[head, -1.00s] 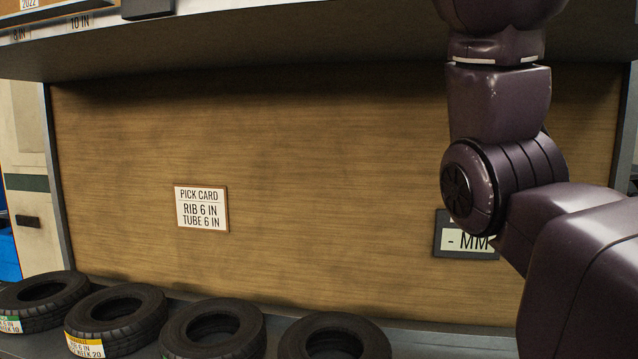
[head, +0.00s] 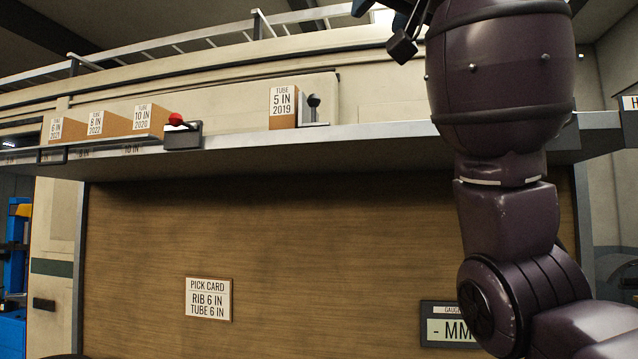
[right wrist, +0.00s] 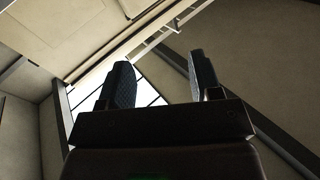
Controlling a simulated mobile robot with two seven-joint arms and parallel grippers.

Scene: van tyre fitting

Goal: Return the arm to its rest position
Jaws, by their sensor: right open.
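My right arm (head: 505,120) rises along the right side of the head view, in front of the wooden back panel and the shelf edge. My right gripper (head: 398,28) is only partly in the head view, at the top edge, above shelf height. The right wrist view shows its two dark fingers (right wrist: 161,75) spread apart with nothing between them. They point up toward the ceiling and a bright window. My left gripper is not in view.
A grey shelf (head: 350,137) crosses the head view behind my arm. It bears tube boxes (head: 283,107) and a red-knobbed device (head: 176,119). A pick card (head: 208,298) and a gauge display (head: 452,328) are on the wooden panel (head: 330,230). A ladder rail (head: 200,37) runs above.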

